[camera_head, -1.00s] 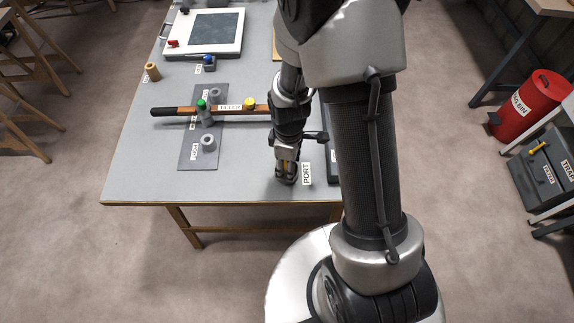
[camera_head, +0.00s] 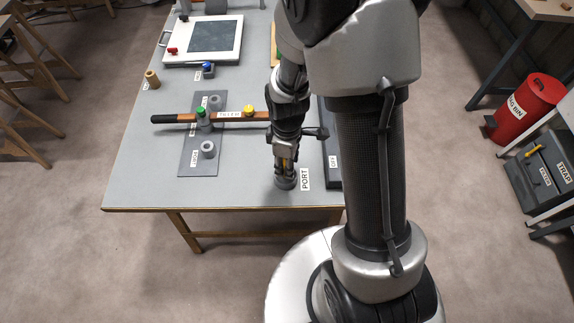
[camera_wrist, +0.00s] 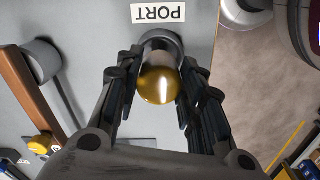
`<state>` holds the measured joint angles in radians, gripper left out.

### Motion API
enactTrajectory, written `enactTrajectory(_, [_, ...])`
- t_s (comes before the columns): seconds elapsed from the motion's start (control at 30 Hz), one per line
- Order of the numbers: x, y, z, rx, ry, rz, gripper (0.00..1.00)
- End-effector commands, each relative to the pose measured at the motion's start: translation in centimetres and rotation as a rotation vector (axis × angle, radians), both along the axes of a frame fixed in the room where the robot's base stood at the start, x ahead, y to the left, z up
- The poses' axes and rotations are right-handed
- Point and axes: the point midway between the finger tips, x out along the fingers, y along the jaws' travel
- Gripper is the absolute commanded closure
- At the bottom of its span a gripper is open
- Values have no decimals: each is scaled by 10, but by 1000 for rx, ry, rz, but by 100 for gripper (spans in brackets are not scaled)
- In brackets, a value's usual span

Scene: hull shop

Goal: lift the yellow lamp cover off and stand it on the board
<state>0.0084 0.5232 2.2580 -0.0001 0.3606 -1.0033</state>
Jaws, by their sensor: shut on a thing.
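The yellow lamp cover (camera_wrist: 160,84) is a shiny golden dome between the fingers of my gripper (camera_wrist: 158,98) in the wrist view. My gripper (camera_head: 284,162) is shut on it, and only slivers of yellow show between the fingers in the head view. The round grey lamp base (camera_head: 285,182) stands on the table just below the fingers, beside the PORT label (camera_head: 305,179). Whether the cover is clear of the base I cannot tell. A dark board (camera_head: 333,148) with an OFF label lies to the right, partly hidden by my arm.
The grey table (camera_head: 140,180) has clear room at its front left. A white-framed panel (camera_head: 172,52) lies at the back.

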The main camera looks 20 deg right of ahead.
Motion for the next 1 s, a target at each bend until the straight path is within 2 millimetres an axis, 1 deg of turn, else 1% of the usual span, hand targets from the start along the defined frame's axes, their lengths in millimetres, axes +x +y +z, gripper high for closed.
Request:
enactTrajectory(0.03, [2,0,20,0,-7,0,81])
enactTrajectory(0.2, [2,0,72,0,-8,0,81])
enactTrajectory(0.3, [2,0,99,0,-7,0,81])
enactTrajectory(0.4, [1,0,122,0,-6,0,81])
enactTrajectory(0.5, [1,0,138,-1,-4,0,81])
enactTrajectory(0.6, [0,0,149,0,-2,0,81])
enactTrajectory(0.7, [0,0,155,0,-1,0,81])
enactTrajectory(1.0, [0,0,157,0,0,0,81])
